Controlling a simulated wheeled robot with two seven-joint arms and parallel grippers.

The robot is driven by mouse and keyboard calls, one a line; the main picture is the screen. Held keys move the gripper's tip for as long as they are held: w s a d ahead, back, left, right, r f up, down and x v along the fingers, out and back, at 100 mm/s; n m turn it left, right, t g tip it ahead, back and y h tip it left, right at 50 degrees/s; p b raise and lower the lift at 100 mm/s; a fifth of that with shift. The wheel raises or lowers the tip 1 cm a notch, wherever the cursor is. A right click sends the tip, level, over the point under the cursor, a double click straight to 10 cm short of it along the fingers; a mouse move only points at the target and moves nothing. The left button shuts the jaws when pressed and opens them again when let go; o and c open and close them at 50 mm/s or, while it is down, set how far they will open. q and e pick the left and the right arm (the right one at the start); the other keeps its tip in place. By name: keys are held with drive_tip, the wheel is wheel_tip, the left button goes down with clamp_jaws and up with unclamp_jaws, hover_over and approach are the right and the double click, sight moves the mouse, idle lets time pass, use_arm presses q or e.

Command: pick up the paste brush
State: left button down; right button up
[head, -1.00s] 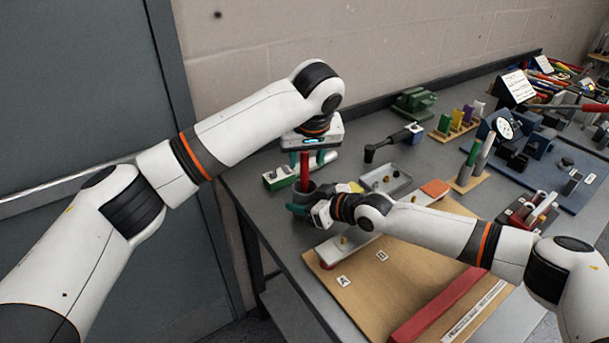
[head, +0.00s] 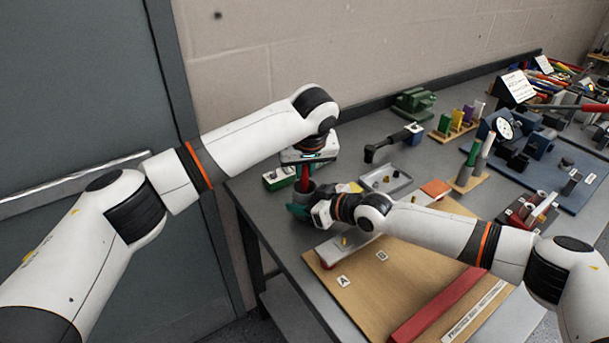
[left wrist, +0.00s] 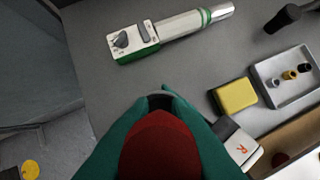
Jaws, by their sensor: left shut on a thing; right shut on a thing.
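The paste brush, a red handle (head: 304,181), stands upright in a small grey pot (head: 301,195) at the near left of the bench. My left gripper (head: 304,172) is above the pot, pointing down, shut on the brush handle. In the left wrist view the handle's red top (left wrist: 160,145) fills the space between the teal fingers, with the pot's rim (left wrist: 160,97) just beyond. My right gripper (head: 304,207) reaches in from the right, low at the pot, and is shut on it. The brush's lower end is hidden in the pot.
A green-and-white tester (left wrist: 165,32) lies behind the pot. A yellow block (left wrist: 234,96) and a grey tray (left wrist: 285,78) of small fittings sit to the right. A wooden board (head: 385,275) with a red bar (head: 435,308) is in front.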

use_arm(q)
wheel_tip(320, 180, up, 10)
drive_tip(key=shift+r, duration=0.1)
use_arm(e)
drive_tip(key=o, duration=1.2)
drive_tip(key=shift+c, duration=0.2)
